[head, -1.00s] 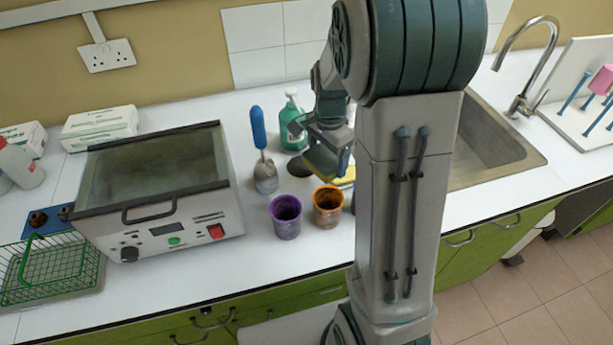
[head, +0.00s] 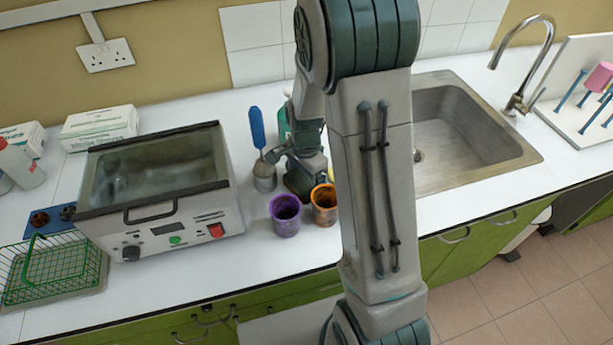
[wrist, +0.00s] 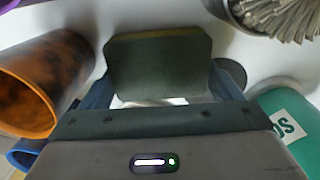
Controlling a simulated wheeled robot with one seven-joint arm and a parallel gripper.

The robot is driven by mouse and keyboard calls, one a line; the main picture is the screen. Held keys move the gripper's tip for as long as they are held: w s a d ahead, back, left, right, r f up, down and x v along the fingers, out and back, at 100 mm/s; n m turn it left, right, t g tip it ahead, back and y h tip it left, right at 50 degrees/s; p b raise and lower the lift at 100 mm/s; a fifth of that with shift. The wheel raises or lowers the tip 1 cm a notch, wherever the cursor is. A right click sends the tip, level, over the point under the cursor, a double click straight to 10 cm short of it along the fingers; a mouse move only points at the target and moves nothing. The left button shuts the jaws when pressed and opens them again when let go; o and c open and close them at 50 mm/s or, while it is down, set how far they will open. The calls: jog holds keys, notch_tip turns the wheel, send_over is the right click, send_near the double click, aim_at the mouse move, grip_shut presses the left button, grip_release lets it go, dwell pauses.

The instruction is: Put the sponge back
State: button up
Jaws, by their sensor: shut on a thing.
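The sponge (wrist: 160,65), dark green on its broad face with a yellow edge, is between the two fingers of my gripper (wrist: 160,82) in the wrist view. My gripper is shut on it. White counter shows beyond the sponge; I cannot tell whether it touches the counter. In the head view my gripper (head: 300,178) is low over the counter, behind the purple cup (head: 285,214) and the orange cup (head: 324,204).
The orange cup is close on the left in the wrist view. A green bottle (wrist: 285,110) is close on the right, and a metal pot with a brush (head: 264,178) stands beside my gripper. A heated bath (head: 160,215) stands left; the sink (head: 465,140) is right.

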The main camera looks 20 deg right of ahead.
aim_at(306, 178)
jog(key=o, duration=0.9)
notch_tip(306, 178, up, 12)
jog(key=shift+s+a+r+n+t, duration=0.2)
jog(key=shift+s+r+n+t, duration=0.6)
jog(key=shift+s+n, duration=1.85)
jog(key=shift+s+a+r+n+t, duration=0.15)
jog(key=shift+s+r+n+t, duration=0.2)
jog(key=shift+s+r+n, duration=2.1)
jog(key=shift+s+a+f+n+t, duration=0.15)
jog(key=shift+s+n+t, duration=0.4)
jog(key=shift+s+n, duration=2.2)
jog(key=shift+s+r+m, duration=0.1)
jog(key=shift+s+m, duration=0.8)
jog(key=shift+m, duration=0.05)
